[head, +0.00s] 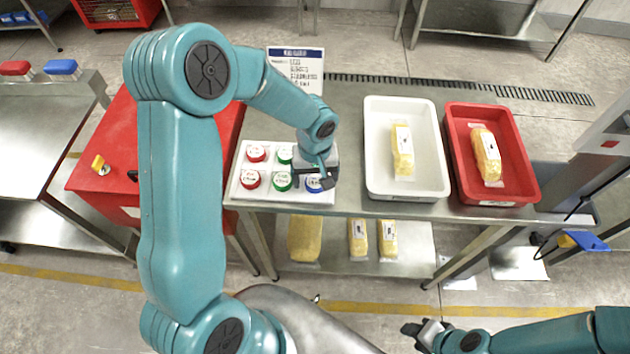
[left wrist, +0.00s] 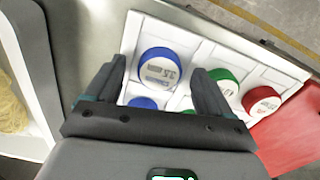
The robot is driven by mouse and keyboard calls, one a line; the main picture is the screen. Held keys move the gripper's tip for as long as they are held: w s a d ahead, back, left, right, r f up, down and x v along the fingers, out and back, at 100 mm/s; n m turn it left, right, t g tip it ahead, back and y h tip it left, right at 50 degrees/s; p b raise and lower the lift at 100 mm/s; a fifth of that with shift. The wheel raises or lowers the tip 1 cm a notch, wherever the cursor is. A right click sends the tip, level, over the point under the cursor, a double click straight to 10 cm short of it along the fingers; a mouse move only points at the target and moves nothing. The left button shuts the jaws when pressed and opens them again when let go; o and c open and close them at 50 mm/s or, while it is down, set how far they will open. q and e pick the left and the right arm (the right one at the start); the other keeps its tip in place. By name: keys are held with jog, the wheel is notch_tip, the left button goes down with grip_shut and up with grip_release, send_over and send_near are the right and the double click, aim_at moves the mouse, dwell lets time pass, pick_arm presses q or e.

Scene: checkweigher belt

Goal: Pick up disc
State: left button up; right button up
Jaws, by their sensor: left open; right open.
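A white holder (head: 240,195) on the metal table carries several round weight discs. In the head view I see red discs (head: 256,153) (head: 250,179), green discs (head: 285,154) (head: 281,181) and a blue disc (head: 313,185) partly under my left gripper (head: 320,178). In the left wrist view the left gripper (left wrist: 158,70) is open, with a blue disc (left wrist: 160,68) showing between its fingertips; contact cannot be told. A second blue disc (left wrist: 142,103) is partly hidden by the gripper. A green disc (left wrist: 225,82) and a red disc (left wrist: 262,100) lie to the right. My right gripper (head: 425,332) is open and empty, away from the table.
A white tray (head: 374,150) and a red tray (head: 522,165), each with a yellow packet, stand right of the holder. A printed sign (head: 296,68) stands behind it. A red cabinet (head: 105,150) is at the left. More packets lie on the lower shelf (head: 410,245).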

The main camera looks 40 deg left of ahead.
pick_arm(q)
jog(key=c, duration=1.1)
